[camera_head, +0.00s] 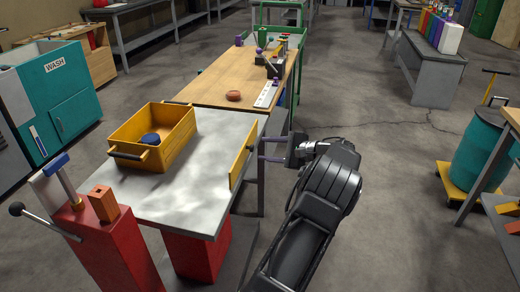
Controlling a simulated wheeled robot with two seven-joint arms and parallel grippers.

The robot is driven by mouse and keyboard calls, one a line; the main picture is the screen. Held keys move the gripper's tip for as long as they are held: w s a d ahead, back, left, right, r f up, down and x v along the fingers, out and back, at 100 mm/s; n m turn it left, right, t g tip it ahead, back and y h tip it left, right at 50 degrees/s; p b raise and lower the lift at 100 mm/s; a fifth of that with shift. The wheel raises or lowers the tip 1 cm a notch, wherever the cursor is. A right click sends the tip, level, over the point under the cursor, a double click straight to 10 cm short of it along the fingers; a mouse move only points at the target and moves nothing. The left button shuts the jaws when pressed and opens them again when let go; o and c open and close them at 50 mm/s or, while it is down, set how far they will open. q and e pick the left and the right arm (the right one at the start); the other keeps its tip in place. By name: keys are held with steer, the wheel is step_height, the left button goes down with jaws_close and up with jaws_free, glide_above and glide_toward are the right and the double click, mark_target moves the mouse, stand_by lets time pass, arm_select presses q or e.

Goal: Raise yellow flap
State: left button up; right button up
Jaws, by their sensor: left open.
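The yellow flap (242,153) is a flat panel at the right edge of the grey-topped table (192,190). It appears to stand up along that edge, covering a strip of the tabletop in this view. My left gripper (268,147) is just right of the flap, with its two fingers apart and pointing left towards it. Nothing shows between the fingers. Whether the fingertips touch the flap, I cannot tell. My right gripper is not in view.
A yellow bin (178,125) with a dark blue item stands on the grey top. A red stand (112,245) with a lever is at the front left. A wooden bench (210,80) adjoins behind. Open floor (375,120) lies to the right, before a teal drum (478,150).

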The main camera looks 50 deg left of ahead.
arm_select(q)
steer(key=v, duration=0.3)
steer(key=shift+w+d+r, duration=0.1)
steer(key=shift+d+r, duration=0.05)
steer(key=shift+d, duration=0.25)
